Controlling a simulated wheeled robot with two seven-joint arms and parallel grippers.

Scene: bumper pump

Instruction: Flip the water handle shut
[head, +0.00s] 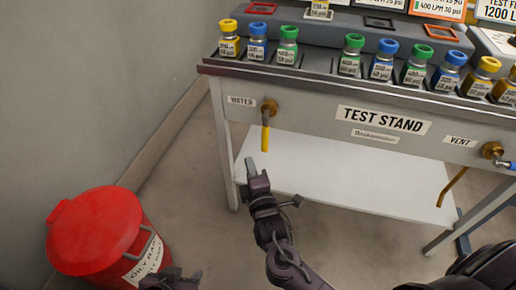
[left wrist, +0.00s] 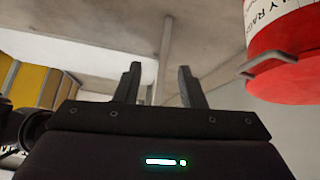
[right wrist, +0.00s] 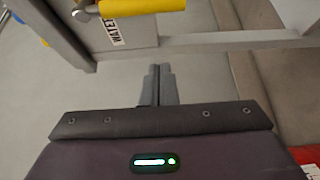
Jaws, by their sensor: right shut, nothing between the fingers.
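The water handle (head: 265,138) is a yellow lever hanging straight down from a brass valve (head: 268,106) beside the WATER label (head: 241,101) on the test stand's front. The handle also shows at the top of the right wrist view (right wrist: 143,6). My right gripper (head: 251,164) is shut and empty, just below and slightly left of the handle's lower end in the head view, with a visible gap. Its closed fingers show in the right wrist view (right wrist: 160,72). My left gripper (left wrist: 158,84) is open and empty, low near the red bin; only part shows at the head view's bottom edge.
A red oily-rags bin (head: 95,232) stands on the floor at left, near the wall. The test stand (head: 300,108) carries several small bottles on top and a white lower shelf (head: 340,175). A vent valve (head: 492,150) is at right. Floor between bin and stand is clear.

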